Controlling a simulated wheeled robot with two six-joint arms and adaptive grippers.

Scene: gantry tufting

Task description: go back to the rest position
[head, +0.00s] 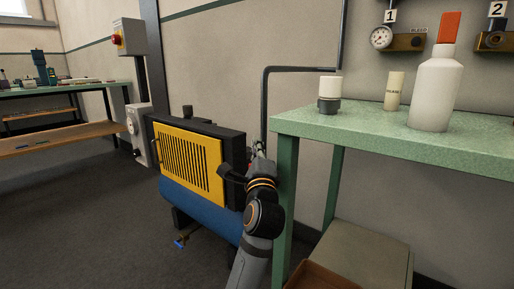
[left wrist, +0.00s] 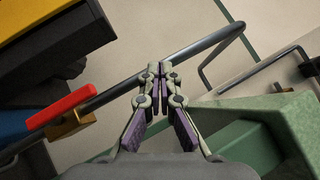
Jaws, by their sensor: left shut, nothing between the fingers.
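My left gripper (head: 259,150) is at the end of my left arm, between the yellow-fronted compressor and the green bench. In the left wrist view its fingertips (left wrist: 160,72) are together with nothing between them. A dark pipe (left wrist: 200,43) passes behind the fingertips in that view; I cannot tell how near it is. My right gripper is in neither view.
The compressor's yellow grille (head: 187,160) is left of my arm, above a blue tank (head: 195,206). The green bench (head: 330,125) is at right, bearing a white bottle (head: 436,95). A red-handled valve (left wrist: 58,106) is left of the fingers. Floor at left is clear.

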